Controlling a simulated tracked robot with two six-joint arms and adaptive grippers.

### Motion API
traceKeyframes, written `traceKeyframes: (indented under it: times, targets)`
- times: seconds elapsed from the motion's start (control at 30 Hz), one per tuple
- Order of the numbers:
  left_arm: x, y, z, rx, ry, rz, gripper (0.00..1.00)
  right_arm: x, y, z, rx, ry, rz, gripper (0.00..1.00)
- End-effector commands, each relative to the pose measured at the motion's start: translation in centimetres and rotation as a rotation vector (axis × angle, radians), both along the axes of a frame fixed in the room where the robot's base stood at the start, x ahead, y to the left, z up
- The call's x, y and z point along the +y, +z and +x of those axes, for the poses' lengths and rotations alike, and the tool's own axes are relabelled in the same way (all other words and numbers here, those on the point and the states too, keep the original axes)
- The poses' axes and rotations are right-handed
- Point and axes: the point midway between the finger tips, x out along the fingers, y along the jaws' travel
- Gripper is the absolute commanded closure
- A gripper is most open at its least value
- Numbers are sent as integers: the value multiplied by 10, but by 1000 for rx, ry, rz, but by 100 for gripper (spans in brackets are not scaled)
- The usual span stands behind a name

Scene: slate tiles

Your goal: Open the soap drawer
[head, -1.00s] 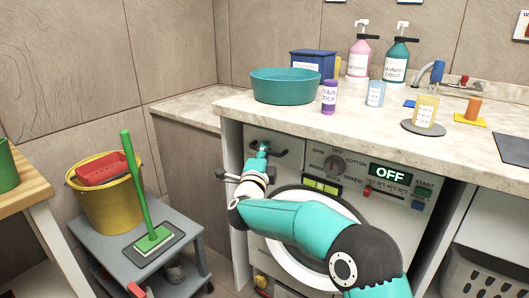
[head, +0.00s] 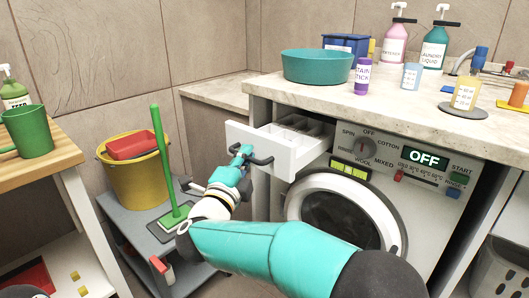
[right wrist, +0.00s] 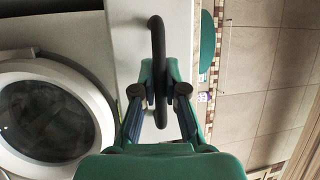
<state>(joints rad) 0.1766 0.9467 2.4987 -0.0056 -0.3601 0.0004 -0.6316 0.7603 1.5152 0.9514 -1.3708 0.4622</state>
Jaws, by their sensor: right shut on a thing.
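The white soap drawer (head: 292,152) stands pulled out from the upper left of the washing machine (head: 410,205), its inner compartments showing from above in the head view. My right gripper (head: 243,152) is at the drawer's front. It is shut on the dark bar handle (head: 262,160). In the right wrist view the handle (right wrist: 157,35) runs between the two fingers of the gripper (right wrist: 160,92), with the drawer front behind it. My left gripper is not in view.
A worktop (head: 300,101) above the drawer holds a teal basin (head: 318,67), a purple stain stick (head: 362,76) and bottles. A grey trolley (head: 140,212) with a yellow bucket (head: 140,182) and green brush (head: 160,150) stands left of my right arm.

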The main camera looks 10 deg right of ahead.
Motion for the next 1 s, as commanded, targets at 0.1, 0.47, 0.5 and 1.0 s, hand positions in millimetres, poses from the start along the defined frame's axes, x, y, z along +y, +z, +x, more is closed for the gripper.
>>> traceKeyframes:
  times: [0.1,0.47,0.5,1.0]
  targets:
    - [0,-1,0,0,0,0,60,12,-5,-5,11,6,-3,100]
    - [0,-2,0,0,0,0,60,22,-6,-9,13,7,-2,100]
    - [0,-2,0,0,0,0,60,22,-6,-9,13,8,-2,100]
    - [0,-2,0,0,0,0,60,24,-3,-9,6,11,-1,77]
